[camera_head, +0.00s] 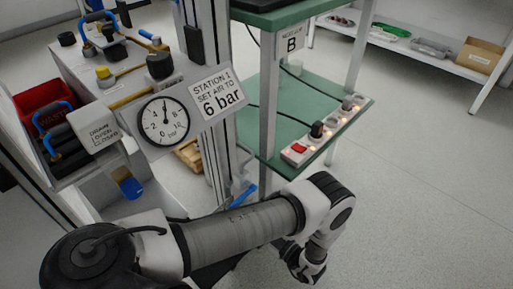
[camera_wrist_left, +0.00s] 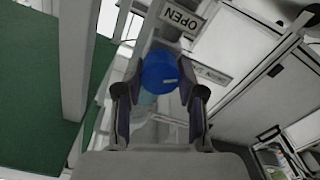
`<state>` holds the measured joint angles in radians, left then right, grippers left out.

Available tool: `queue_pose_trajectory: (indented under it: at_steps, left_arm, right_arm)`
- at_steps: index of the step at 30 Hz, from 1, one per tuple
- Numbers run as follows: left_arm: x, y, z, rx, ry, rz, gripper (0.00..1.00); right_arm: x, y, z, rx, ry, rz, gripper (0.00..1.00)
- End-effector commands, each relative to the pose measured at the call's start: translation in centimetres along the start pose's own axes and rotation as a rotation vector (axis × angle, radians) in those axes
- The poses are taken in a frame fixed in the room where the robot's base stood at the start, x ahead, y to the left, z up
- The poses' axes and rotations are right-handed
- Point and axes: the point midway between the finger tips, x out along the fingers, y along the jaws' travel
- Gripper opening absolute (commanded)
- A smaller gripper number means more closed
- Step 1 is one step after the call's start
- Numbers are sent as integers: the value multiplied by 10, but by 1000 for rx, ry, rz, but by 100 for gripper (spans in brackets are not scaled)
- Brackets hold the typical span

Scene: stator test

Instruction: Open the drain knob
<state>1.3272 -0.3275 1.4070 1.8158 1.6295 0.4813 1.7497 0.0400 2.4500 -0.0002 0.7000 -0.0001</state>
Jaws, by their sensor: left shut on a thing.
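The blue knob (camera_wrist_left: 160,72), which I take for the drain knob, is between the fingers of my left gripper (camera_wrist_left: 159,98) in the left wrist view. The gripper is shut on it, one dark finger on each side. An upside-down OPEN label (camera_wrist_left: 183,18) is just beyond the knob, and a second label (camera_wrist_left: 207,72), too blurred to read, is to its right. In the head view my left arm crosses the bottom from the left; the grasp on the knob does not show clearly there. My right gripper is in neither view.
A pressure gauge (camera_head: 163,121) and a "6 bar" sign (camera_head: 217,92) are on the station. A red bin (camera_head: 40,108) is at the left. A green-topped bench (camera_head: 270,125) holds a power strip (camera_head: 298,151) with a red switch. The floor at the right is clear.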

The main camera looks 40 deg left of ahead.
Motion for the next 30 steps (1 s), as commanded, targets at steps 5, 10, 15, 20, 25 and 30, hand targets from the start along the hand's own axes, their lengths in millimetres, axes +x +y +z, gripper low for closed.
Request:
queue_pose_trajectory:
  at_steps: [5,10,15,20,25,30]
  left_arm:
    - [1,0,0,-25,1,-1,4]
    - [1,0,0,-28,1,-1,4]
    - [1,0,0,-27,2,-1,4]
    - [1,0,0,-26,1,-1,64]
    - [0,0,0,-26,1,0,64]
    - [0,-1,2,33,1,1,64]
  right_arm:
    - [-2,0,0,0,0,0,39]
    - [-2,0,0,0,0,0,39]
    - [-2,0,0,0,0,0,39]
    - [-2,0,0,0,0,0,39]
    - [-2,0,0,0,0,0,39]
    - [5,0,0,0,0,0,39]
